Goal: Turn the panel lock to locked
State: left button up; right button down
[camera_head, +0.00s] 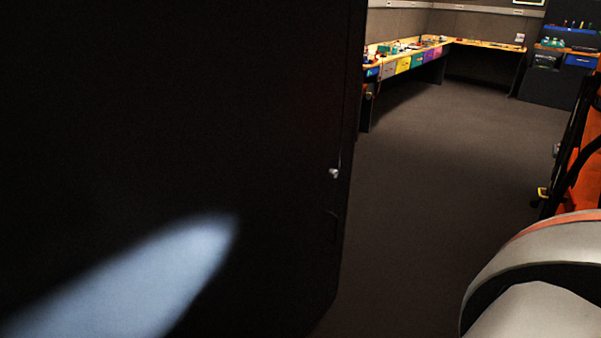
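A large dark panel (140,120) fills the left half of the head view, with a bright patch of light on its lower part. A small silvery knob (334,173), which may be the panel lock, sits near the panel's right edge. It is too small to tell which way it is turned. Neither of my grippers shows in this view. A rounded white and grey shape with an orange band (530,285) at the lower right looks like part of my arm.
Open grey floor (440,170) lies right of the panel. A long workbench (410,55) with coloured drawers runs along the back. A dark cabinet with blue shelves (555,80) stands at the far right. An orange and black object (580,150) stands at the right edge.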

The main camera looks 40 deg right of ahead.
aim_at(333, 173)
jog(key=i+l+u, duration=0.2)
jog(key=l, duration=0.35)
jog(key=l+u, duration=0.2)
jog(key=l, duration=0.4)
jog(key=i+l+u, duration=0.2)
jog(key=l, duration=0.4)
jog(key=l+u, duration=0.1)
jog(key=l, duration=0.55)
jog(key=k+l, duration=0.1)
jog(key=l, duration=0.55)
jog(key=l+u, duration=0.15)
jog(key=l, duration=0.45)
jog(key=k, duration=0.05)
